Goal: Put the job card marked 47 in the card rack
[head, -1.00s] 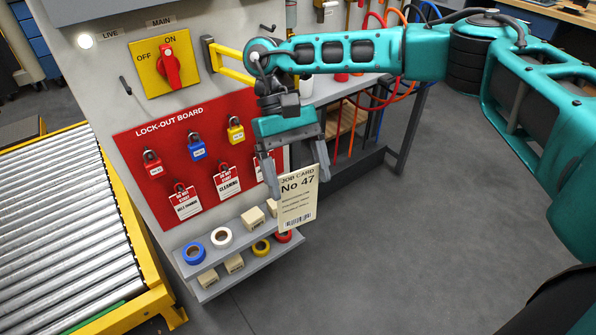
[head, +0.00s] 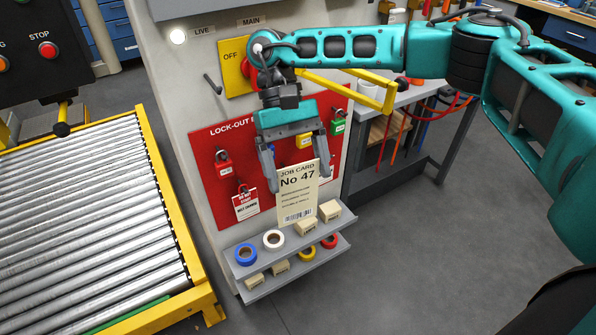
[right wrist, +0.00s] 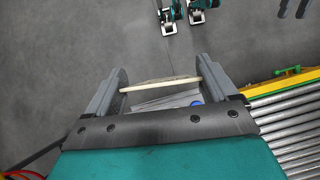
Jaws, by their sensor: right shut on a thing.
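My right gripper (head: 294,168) is shut on the job card (head: 297,198), a cream card printed "JOB CARD No 47" with a barcode. The card hangs nearly upright below the fingers, its printed face towards the head camera, in front of the red board and shelves. In the right wrist view the card (right wrist: 160,82) shows almost edge-on between the fingers. My left gripper (right wrist: 293,9) shows only as two dark fingers, apart, at the top right edge of the right wrist view. I cannot make out a card rack in either view.
A red lock-out board (head: 205,145) with padlocks and tags is on the grey panel. Below it, grey shelves (head: 262,267) hold tape rolls and small boxes. A roller conveyor (head: 85,225) stands left, a workbench (head: 440,100) behind right. The floor (head: 430,260) at right is clear.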

